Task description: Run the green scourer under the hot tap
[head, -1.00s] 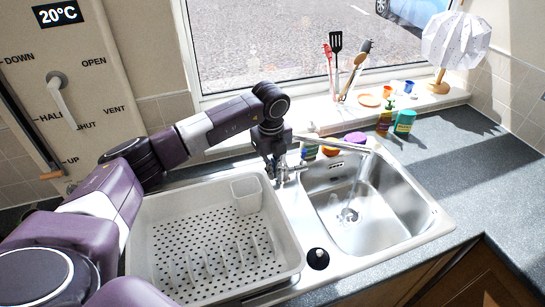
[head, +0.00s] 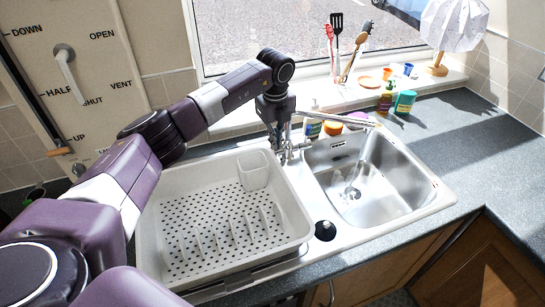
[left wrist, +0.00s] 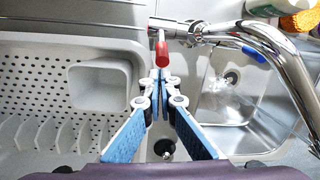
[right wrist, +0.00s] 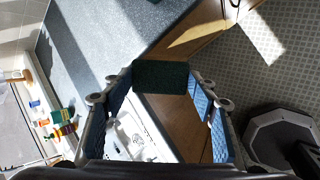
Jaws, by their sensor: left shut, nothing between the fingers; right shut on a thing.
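The green scourer (right wrist: 160,83) is a dark green pad held between the fingertips of my right gripper (right wrist: 161,88). The right gripper is outside the head view. The chrome tap (left wrist: 285,65) stands behind the sink, its spout reaching over the bowl; it also shows in the head view (head: 335,119). Its red-marked lever (left wrist: 161,50) is just beyond the fingertips of my left gripper (left wrist: 160,82), which is shut and empty; contact is unclear. The left gripper also shows at the tap in the head view (head: 279,147). A pale patch around the sink drain may be water.
The steel sink bowl (head: 395,175) is empty of dishes. A white draining rack (head: 165,255) fills the left side. Bottles and sponges stand behind the bowl, including a teal pot (head: 404,102). The grey worktop (head: 460,130) at the right is clear.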

